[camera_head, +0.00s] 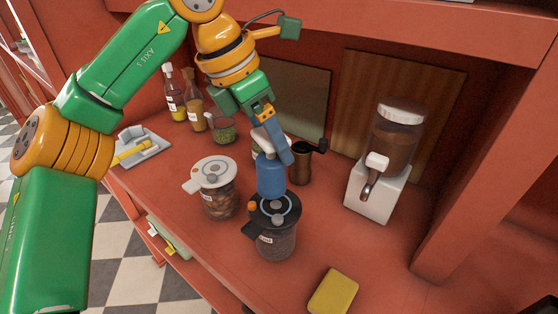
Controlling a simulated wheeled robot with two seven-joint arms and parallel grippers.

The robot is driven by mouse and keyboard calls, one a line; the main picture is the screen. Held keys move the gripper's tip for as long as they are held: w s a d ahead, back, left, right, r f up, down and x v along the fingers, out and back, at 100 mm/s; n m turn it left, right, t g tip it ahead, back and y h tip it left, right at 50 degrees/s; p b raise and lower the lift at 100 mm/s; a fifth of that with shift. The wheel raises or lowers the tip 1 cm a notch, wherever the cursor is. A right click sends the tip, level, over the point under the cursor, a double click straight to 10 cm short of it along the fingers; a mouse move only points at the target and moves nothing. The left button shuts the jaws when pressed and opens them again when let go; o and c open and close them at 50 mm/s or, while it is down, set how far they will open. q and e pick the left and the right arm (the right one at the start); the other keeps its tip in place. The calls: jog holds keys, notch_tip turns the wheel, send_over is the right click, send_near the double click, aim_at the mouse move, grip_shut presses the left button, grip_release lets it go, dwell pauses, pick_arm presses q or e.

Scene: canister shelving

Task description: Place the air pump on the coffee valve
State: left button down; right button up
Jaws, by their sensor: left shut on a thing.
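The air pump (270,177) has a blue body and a white top. My left gripper (274,144) is shut on its upper part and holds it roughly upright. The pump's lower end is just over the back part of the black lid of the coffee canister (276,243). The coffee valve (276,209) shows on that lid with a pale ring around it. I cannot tell whether the pump touches the lid. My right gripper is not in view.
A white-lidded jar (217,195) stands close left of the coffee canister. A brown grinder (301,165) is behind the pump. A coffee dispenser (384,170) stands at right, and a yellow sponge (334,291) lies near the front edge. Bottles (193,110) stand back left.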

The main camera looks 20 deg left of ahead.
aim_at(276, 159)
pick_arm(q)
jog(key=x, duration=0.3)
jog(key=a+x, duration=0.1)
jog(key=shift+s+d+f, duration=0.15)
jog(key=shift+f, duration=0.3)
jog(key=shift+d, duration=0.1)
jog(key=shift+s+f+b, duration=0.1)
jog(key=shift+f+b, duration=0.1)
jog(key=shift+b, duration=0.15)
grip_release()
jog(key=shift+r, duration=0.2)
jog(key=p+v, duration=0.2)
jog(key=v, duration=1)
